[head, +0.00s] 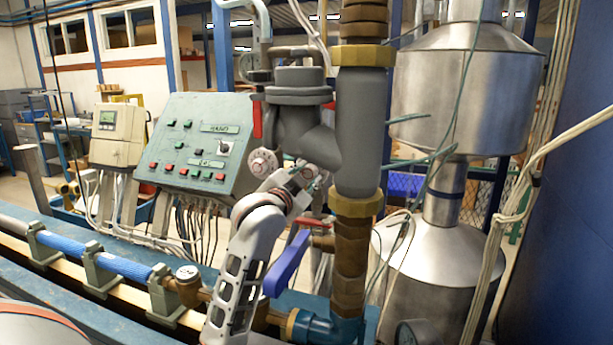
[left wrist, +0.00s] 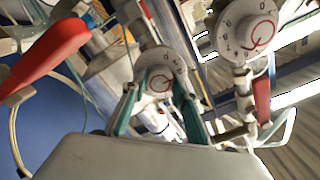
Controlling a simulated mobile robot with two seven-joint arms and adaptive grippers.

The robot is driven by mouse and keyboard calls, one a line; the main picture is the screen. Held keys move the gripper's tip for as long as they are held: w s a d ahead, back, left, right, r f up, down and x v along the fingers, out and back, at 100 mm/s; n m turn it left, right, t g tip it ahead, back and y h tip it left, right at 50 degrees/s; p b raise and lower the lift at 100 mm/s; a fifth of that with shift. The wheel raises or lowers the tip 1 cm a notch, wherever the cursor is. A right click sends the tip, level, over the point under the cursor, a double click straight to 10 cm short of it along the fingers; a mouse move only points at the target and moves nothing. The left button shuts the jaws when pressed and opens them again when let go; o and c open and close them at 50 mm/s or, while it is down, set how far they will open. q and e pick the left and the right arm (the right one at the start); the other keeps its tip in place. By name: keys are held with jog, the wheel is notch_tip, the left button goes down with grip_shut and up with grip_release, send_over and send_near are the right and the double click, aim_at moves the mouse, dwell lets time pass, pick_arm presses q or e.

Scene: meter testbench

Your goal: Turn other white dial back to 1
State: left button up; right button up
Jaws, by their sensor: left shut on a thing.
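A white round dial (left wrist: 161,78) with dark numbers and a red mark sits between the two teal fingers of my left gripper (left wrist: 160,92) in the left wrist view. The fingers are shut on its sides. A second white dial (left wrist: 247,29) stands to the upper right there, clear of the fingers. In the head view, one white dial (head: 263,162) shows left of the grey valve body. The setting of the gripped dial is too small to read surely. My right gripper is not in view.
A thick grey pipe (head: 358,135) with brass fittings stands close to my left arm. A blue lever (head: 287,264) juts out beside the forearm. A red handle (left wrist: 45,57) is near the wrist camera. A control panel (head: 196,145) stands to the left.

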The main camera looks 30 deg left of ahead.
pick_arm(q)
jog(key=shift+n, duration=2.2)
jog(key=o, duration=1.1)
jog(key=shift+s, duration=0.15)
jog(key=v, duration=1.1)
jog(key=shift+s+d, duration=0.25)
jog(key=shift+s, duration=0.1)
